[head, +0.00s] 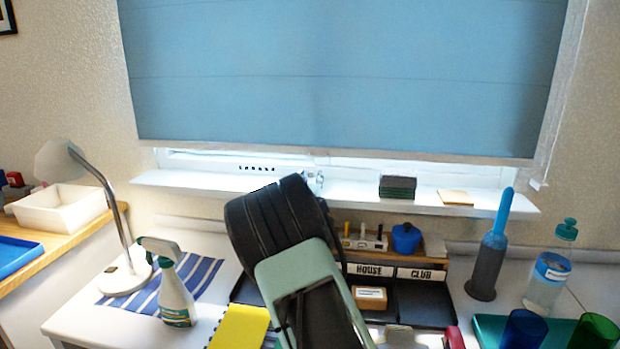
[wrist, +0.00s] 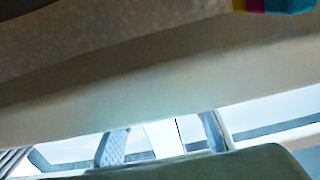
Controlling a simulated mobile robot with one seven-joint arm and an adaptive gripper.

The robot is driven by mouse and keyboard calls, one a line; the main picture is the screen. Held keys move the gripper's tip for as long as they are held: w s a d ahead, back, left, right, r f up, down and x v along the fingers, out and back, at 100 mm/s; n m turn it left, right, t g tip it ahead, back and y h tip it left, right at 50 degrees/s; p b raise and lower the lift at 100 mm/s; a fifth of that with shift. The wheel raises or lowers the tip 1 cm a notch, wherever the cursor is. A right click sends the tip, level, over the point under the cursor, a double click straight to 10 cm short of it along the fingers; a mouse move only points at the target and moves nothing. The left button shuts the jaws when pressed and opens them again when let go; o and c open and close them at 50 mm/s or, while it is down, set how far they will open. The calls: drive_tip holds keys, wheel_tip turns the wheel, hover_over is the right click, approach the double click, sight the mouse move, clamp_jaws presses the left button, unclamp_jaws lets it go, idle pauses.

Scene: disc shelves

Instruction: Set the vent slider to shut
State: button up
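The vent (head: 257,168) shows in the head view as a short row of dark slots on the white window frame, just under the blue blind. I cannot make out its slider knob or its setting. My arm rises in front of the sill, right of the slots, and hides part of the window frame. Bright window glass lies behind the fingers. I cannot tell whether a finger touches the frame.
The blue blind (head: 340,75) hangs low over the window. The white sill (head: 200,181) carries a dark stack of pads (head: 397,187) at right. A lamp (head: 125,275) and a spray bottle (head: 172,290) stand at left. A desk organiser (head: 425,300) stands below the sill.

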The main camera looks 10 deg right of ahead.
drive_tip(key=shift+w+d, duration=0.1)
drive_tip(key=shift+w, duration=0.05)
clamp_jaws()
idle(0.4)
